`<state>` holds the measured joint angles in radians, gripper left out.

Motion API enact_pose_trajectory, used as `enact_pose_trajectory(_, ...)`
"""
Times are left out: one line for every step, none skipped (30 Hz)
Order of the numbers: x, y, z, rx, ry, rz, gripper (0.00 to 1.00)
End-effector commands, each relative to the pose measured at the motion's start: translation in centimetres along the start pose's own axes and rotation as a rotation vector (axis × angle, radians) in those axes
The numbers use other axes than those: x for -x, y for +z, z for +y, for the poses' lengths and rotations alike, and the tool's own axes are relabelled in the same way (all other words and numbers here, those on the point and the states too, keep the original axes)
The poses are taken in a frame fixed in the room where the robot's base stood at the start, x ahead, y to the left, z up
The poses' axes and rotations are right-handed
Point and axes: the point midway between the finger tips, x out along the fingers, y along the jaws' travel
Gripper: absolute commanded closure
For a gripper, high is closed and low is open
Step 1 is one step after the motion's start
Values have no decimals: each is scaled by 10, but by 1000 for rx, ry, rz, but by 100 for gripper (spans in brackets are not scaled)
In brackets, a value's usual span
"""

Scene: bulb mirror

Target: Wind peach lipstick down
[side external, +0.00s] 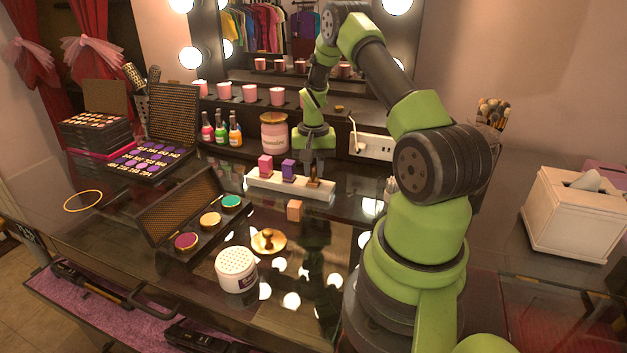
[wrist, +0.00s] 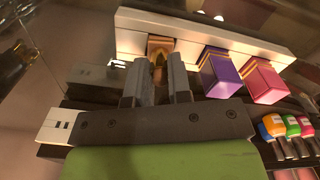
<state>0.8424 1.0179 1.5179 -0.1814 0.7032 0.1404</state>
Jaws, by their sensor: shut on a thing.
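A white lipstick stand (side external: 262,184) on the dark glossy table holds a pink lipstick (side external: 265,165), a purple lipstick (side external: 288,169) and an uncapped lipstick (side external: 314,183) with a brown-gold body, in the rightmost place. My gripper (side external: 313,168) points down over that uncapped lipstick and is shut on it. In the wrist view my gripper's fingers (wrist: 157,82) stand either side of the uncapped lipstick (wrist: 160,48); they hide part of it, and I cannot tell how far its stick stands out. A loose peach block (side external: 294,211), like a cap, stands in front of the stand.
Behind the stand are a pink jar (side external: 274,133) and nail polish bottles (side external: 221,128). In front are an open case of round pots (side external: 193,214), a gold dish (side external: 268,242) and a white perforated jar (side external: 236,270). A tissue box (side external: 570,212) stands at the right.

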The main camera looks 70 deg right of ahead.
Motion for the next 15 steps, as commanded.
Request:
enact_pose_trajectory(0, 0, 0, 63, 0, 0, 95)
enact_pose_trajectory(0, 0, 0, 107, 0, 0, 95)
enact_pose_trajectory(0, 0, 0, 162, 0, 0, 95)
enact_pose_trajectory(0, 0, 0, 201, 0, 0, 95)
enact_pose_trajectory(0, 0, 0, 235, 0, 0, 95)
enact_pose_trajectory(0, 0, 0, 271, 0, 0, 95)
enact_pose_trajectory(0, 0, 0, 292, 0, 0, 95)
enact_pose_trajectory(0, 0, 0, 308, 0, 0, 95)
enact_pose_trajectory(0, 0, 0, 328, 0, 0, 95)
enact_pose_trajectory(0, 0, 0, 348, 0, 0, 95)
enact_pose_trajectory(0, 0, 0, 374, 0, 0, 95)
enact_pose_trajectory(0, 0, 0, 422, 0, 0, 95)
enact_pose_trajectory(0, 0, 0, 464, 0, 0, 95)
enact_pose_trajectory(0, 0, 0, 506, 0, -1, 95)
enact_pose_trajectory(0, 0, 0, 562, 0, -1, 95)
